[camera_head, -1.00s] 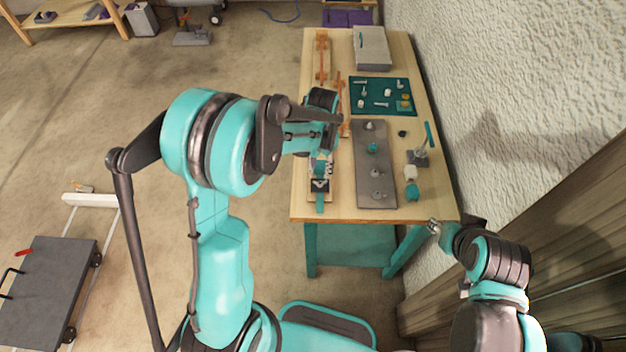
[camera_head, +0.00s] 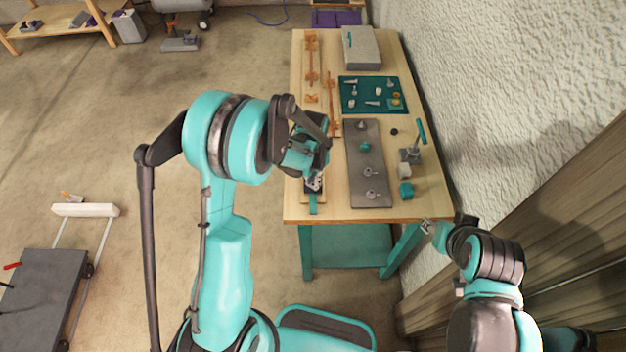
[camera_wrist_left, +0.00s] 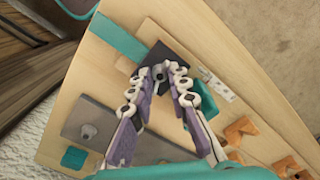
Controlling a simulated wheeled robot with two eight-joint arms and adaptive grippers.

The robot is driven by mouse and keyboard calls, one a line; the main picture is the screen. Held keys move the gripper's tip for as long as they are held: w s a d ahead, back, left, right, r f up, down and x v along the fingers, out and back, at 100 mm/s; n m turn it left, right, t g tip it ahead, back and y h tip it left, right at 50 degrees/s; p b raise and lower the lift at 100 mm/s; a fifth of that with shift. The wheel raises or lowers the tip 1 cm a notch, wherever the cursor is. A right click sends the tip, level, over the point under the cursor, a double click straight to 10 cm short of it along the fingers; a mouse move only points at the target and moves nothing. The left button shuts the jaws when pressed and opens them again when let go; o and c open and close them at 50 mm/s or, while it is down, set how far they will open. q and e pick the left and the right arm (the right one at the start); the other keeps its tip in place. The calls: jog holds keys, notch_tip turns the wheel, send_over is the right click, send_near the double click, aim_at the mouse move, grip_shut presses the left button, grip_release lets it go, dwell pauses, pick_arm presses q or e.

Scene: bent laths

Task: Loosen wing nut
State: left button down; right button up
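My left gripper (camera_head: 314,181) is over the front left of the workbench, above a dark block with a teal strip (camera_head: 313,204). Small studs or nuts stand on the grey plate (camera_head: 365,158), including a teal one (camera_head: 365,146). My right gripper (camera_head: 428,226) is beside the bench's front right corner, too small to read.
Orange-brown laths (camera_head: 311,62) lie at the bench's back left. A green mat (camera_head: 351,84) holds several small parts. A grey box (camera_head: 361,50) stands at the back. A teal-handled tool (camera_head: 421,131) and a teal block (camera_head: 406,190) sit near the right edge, by the wall.

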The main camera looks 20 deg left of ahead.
pick_arm(q)
jog(key=shift+n+b, duration=0.4)
jog(key=shift+n, duration=0.4)
jog(key=c, duration=1.4)
grip_release()
jog(key=shift+c, duration=0.2)
jog(key=shift+r, duration=0.1)
notch_tip(320, 180, up, 12)
